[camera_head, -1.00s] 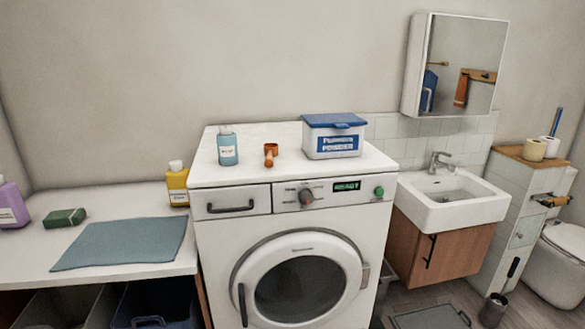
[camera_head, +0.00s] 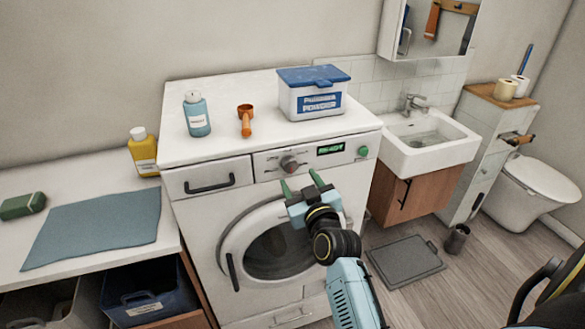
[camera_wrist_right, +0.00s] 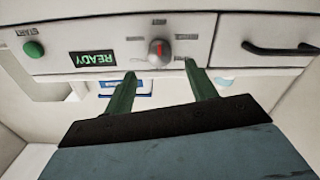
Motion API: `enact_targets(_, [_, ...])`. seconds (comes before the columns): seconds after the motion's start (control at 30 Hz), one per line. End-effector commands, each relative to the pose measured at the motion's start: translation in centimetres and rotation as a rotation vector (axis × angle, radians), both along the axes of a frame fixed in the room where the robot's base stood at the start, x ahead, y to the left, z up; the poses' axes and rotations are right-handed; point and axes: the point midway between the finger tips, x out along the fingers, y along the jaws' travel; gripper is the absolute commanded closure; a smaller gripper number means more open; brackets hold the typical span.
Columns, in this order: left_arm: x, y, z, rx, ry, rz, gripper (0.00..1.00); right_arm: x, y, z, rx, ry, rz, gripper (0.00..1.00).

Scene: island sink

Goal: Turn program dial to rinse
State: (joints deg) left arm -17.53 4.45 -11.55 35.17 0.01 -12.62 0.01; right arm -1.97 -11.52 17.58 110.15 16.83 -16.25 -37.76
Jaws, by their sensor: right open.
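The program dial (camera_head: 289,164) is a round grey knob with a red mark on the white washing machine's front panel. It shows larger in the right wrist view (camera_wrist_right: 160,52), where the panel appears upside down. The labels around it are too small to read surely. My right gripper (camera_head: 300,179) is open, its two green fingers pointing at the panel just below the dial. In the wrist view the fingertips (camera_wrist_right: 159,69) lie on either side of the dial, with nothing between them; contact cannot be made out. My left gripper is not in view.
The green start button (camera_head: 363,151) and a display (camera_head: 330,149) reading READY sit beside the dial. The detergent drawer handle (camera_head: 210,184) is to the left. A bottle (camera_head: 197,115), an orange scoop (camera_head: 246,120) and a powder box (camera_head: 314,94) stand on top. The round door is shut.

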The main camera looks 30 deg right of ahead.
Motion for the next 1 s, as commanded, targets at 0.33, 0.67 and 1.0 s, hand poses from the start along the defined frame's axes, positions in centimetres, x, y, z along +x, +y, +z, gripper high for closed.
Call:
enact_targets(0.33, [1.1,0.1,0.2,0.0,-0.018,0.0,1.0,4.8,-1.2,0.0,0.0,0.0,0.0,0.43])
enact_targets(0.67, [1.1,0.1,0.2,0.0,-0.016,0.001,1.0,5.3,-1.3,0.0,-0.001,0.0,0.0,0.43])
enact_targets(1.0, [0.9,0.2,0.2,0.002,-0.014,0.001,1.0,5.3,-1.3,0.0,-0.001,0.0,0.0,0.8])
